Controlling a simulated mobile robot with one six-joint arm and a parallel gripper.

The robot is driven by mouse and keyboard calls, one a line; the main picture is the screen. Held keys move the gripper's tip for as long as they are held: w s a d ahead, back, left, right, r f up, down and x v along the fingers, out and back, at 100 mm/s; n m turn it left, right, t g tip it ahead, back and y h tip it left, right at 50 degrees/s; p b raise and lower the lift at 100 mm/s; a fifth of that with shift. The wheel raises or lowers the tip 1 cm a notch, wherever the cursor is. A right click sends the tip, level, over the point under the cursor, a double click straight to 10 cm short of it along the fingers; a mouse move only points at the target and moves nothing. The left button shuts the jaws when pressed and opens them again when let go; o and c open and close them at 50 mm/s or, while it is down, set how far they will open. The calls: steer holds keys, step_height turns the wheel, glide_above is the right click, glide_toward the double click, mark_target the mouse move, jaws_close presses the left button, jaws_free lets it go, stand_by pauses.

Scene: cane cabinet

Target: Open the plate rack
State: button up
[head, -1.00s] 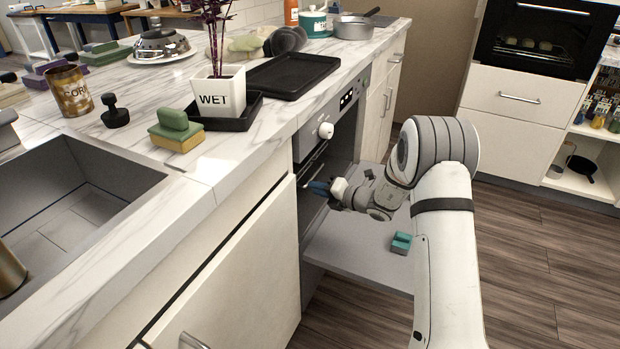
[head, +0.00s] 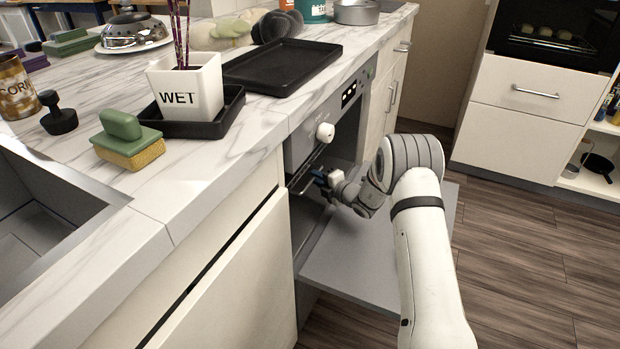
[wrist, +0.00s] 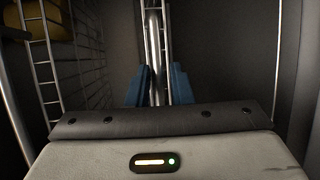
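The appliance (head: 300,148) under the counter has its front door (head: 345,270) folded down flat. The plate rack appears in the wrist view as pale metal wires and a thicker metal bar (wrist: 153,35). In the head view, my gripper (head: 320,181) is at the appliance's mouth, above the lowered door. In the wrist view, the blue fingers of my gripper (wrist: 160,82) stand apart, with the bar running between them. A firm grip on the bar is not visible. Most of the rack is hidden in the dark interior.
A black tray (head: 285,66), a white "WET" pot (head: 186,88) and a green-topped sponge (head: 128,141) stand on the marble counter. A sink (head: 50,205) lies at left. A cabinet front (head: 225,285) borders the opening. Floor (head: 510,250) is clear at right.

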steer(key=shift+b+x, duration=0.3)
steer(key=shift+x, duration=1.35)
steer(key=shift+s+a, duration=0.2)
steer(key=shift+c, duration=0.3)
jaws_close()
